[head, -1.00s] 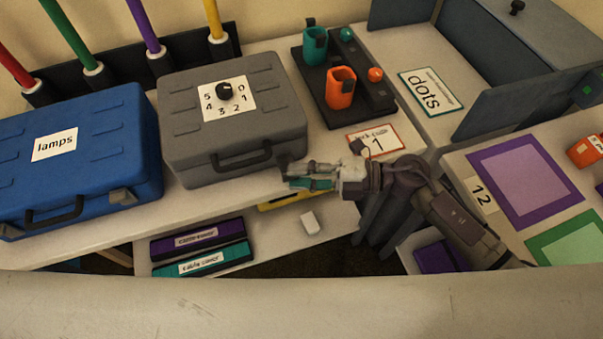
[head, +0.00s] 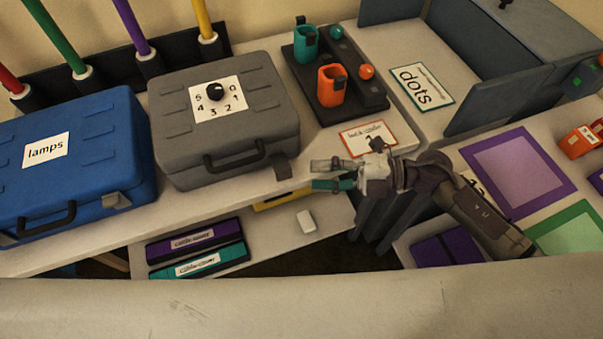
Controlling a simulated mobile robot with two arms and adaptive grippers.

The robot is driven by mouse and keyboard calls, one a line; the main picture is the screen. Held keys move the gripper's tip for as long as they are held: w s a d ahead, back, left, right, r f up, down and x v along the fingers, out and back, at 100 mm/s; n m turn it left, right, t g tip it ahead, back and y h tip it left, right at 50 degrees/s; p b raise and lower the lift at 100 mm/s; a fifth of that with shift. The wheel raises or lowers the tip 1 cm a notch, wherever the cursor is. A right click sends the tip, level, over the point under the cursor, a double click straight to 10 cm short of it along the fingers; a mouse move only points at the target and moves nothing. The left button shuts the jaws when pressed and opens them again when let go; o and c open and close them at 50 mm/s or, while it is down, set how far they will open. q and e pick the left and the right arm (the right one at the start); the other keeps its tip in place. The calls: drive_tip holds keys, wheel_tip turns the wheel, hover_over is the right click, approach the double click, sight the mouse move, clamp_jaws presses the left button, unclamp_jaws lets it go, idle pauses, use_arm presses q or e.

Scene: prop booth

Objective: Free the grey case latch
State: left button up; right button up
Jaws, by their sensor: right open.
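The grey case (head: 225,135) stands shut on the bench, with a black handle on its front and a black dial (head: 215,91) on a numbered white plate on its lid. Its dark grey latch (head: 282,166) shows at the right end of the front, as a small flap; I cannot tell whether it is fastened. My right gripper (head: 323,176) is open and empty, just right of the latch and apart from it, with its fingers pointing left. My left gripper is not in view.
A blue case (head: 75,160) labelled "lamps" stands to the left. A lock code card (head: 367,137) lies behind my right gripper. A black holder with teal and orange cups (head: 332,85) stands behind. A lower shelf holds purple and teal boxes (head: 198,262) and a white block (head: 305,221).

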drive_tip(key=d, duration=0.6)
drive_tip(key=shift+s+d+r, duration=0.25)
